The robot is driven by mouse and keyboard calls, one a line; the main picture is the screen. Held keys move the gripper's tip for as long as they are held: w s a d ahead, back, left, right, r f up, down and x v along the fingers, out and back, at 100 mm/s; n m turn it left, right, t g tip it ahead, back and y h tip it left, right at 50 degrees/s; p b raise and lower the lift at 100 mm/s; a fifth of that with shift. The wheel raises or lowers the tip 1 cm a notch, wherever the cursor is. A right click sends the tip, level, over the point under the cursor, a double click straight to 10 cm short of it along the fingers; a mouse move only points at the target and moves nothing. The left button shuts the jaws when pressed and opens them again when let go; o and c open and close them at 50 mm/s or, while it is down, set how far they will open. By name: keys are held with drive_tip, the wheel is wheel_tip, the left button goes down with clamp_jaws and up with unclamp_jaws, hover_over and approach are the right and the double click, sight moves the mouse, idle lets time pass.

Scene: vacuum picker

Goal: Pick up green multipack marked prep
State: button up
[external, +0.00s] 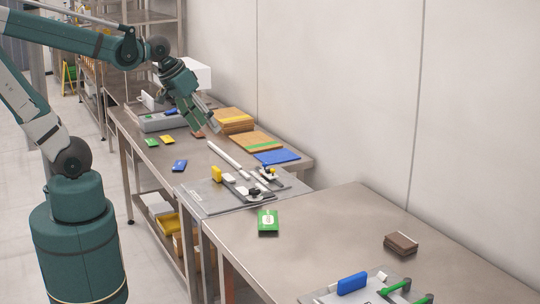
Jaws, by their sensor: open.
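A green pack (267,228) with a white mark lies flat on the near steel table, close to its far left corner. The lettering on it is too small to read. A much smaller green item (151,142) lies on the farther table at left. My gripper (208,131) is open and points down over the farther table, well behind and to the left of the green pack. A small brown item (198,135) shows just by its fingertips; I cannot tell whether they touch.
A grey tray (205,200) with a yellow block and black and white tools sits beside the green pack. Brown boards (233,117) and a blue sheet (276,157) lie by the wall. Brown blocks (400,244) stand at right. The near table's middle is clear.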

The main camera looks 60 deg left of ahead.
drive_tip(key=w+d+f+n+g, duration=0.3)
drive_tip(key=w+d+f+n, duration=0.2)
drive_tip(key=w+d+f, duration=0.3)
drive_tip(key=n+g+b, duration=0.1)
drive_tip(key=n+g, duration=0.2)
drive_tip(key=n, duration=0.2)
approach(268, 216)
drive_tip(key=shift+s+a+f, duration=0.15)
drive_tip(key=shift+s+a, duration=0.05)
drive_tip(key=shift+s, duration=0.05)
drive_tip(key=shift+d+f, duration=0.4)
drive_tip(key=shift+f, duration=0.35)
drive_tip(key=shift+w, duration=0.1)
drive_tip(key=shift+f+b, duration=0.4)
drive_tip(key=shift+f, duration=0.9)
drive_tip(key=shift+f, duration=0.1)
drive_tip(key=shift+a+f+b, duration=0.1)
drive_tip(key=shift+f+b, duration=0.45)
drive_tip(key=shift+f, duration=1.95)
